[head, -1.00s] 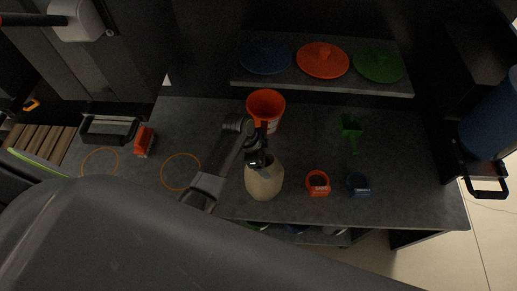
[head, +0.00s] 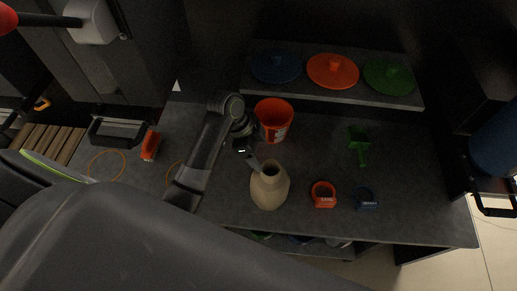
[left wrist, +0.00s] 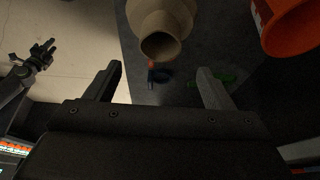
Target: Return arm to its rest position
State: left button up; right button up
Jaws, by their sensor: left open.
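My left gripper (head: 250,157) is open and empty above the dark table, close to the mouth of a beige vase (head: 269,188). In the left wrist view its two fingers (left wrist: 160,72) are spread, with nothing between them. The vase (left wrist: 162,22) stands beyond the fingertips there, apart from them. A small dark gripper (left wrist: 42,54), apparently my right one, shows at the left edge of that view; its jaw state is too small to tell.
A red-orange bucket (head: 273,122) stands just behind the vase. A green scoop (head: 359,146), a red ring-shaped item (head: 323,195) and a blue one (head: 367,199) lie to the right. Coloured lids (head: 332,71) sit on the back shelf. An orange item (head: 150,145) lies at left.

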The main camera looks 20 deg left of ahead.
dwell(0.3)
pick_arm(q)
jog(key=s+a+n+t+y, duration=0.1)
jog(key=s+a+n+y, duration=0.1)
jog(key=s+a+n, duration=0.45)
jog(key=s+a+n+t+y, duration=0.15)
jog(key=s+n, duration=0.25)
jog(key=s, duration=0.5)
jog(key=s+a+n+y, duration=0.3)
jog(key=s+a+n, duration=0.2)
jog(key=s, duration=0.2)
notch_tip(320, 180, down, 26)
jog(key=a+g+b, duration=0.1)
jog(key=a+b, duration=0.1)
jog(key=s+d+f+g+h+b, duration=0.1)
jog(key=s+f+b, duration=0.1)
jog(key=s+f, duration=1.3)
notch_tip(320, 180, down, 3)
jog(key=shift+d+f, duration=0.15)
jog(key=shift+d, duration=0.2)
